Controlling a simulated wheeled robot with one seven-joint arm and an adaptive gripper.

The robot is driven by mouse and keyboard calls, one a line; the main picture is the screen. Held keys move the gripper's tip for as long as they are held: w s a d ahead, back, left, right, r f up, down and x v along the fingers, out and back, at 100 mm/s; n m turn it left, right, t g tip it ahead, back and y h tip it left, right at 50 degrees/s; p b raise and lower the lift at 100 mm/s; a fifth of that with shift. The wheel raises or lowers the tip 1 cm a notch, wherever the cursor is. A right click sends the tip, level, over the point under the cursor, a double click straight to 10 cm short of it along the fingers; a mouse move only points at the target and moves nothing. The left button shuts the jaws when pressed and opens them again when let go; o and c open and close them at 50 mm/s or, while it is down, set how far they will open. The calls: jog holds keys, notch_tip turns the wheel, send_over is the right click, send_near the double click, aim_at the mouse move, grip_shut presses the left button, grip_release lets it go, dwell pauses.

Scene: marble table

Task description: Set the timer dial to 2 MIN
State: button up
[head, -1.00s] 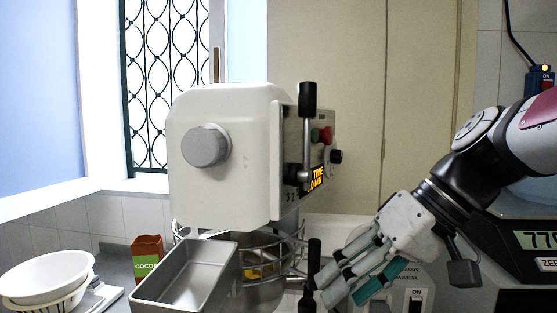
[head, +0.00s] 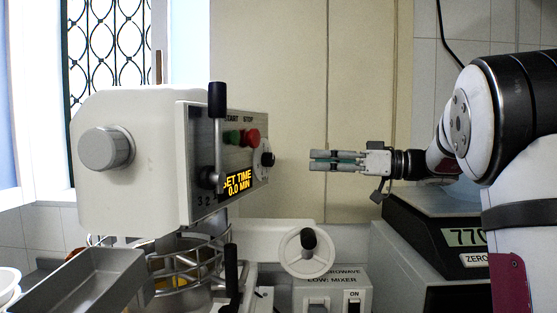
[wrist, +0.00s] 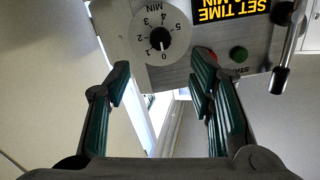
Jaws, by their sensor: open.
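The timer dial is a black knob on a white disc on the mixer's control panel, seen edge-on in the head view (head: 267,159). In the wrist view the dial (wrist: 161,38) appears upside down, marked 0 to 5 MIN, with its pointer at 0. The yellow display (head: 238,183) reads SET TIME 0.0 MIN. My gripper (head: 312,160) is level with the dial, to its right, with a gap between them. In the wrist view my gripper (wrist: 163,85) is open and empty, its fingers apart on either side below the dial.
Green and red buttons (head: 242,136) sit beside the dial on the panel. A black-handled lever (head: 217,125) stands upright at the panel's near side. A handwheel (head: 307,252) is below, and a scale (head: 440,235) stands under my arm.

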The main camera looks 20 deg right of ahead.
aim_at(273, 160)
jog(key=p+x, duration=0.1)
jog(key=x, duration=1)
jog(key=shift+d+p, duration=0.1)
jog(key=shift+p, duration=0.25)
jog(key=c, duration=1.2)
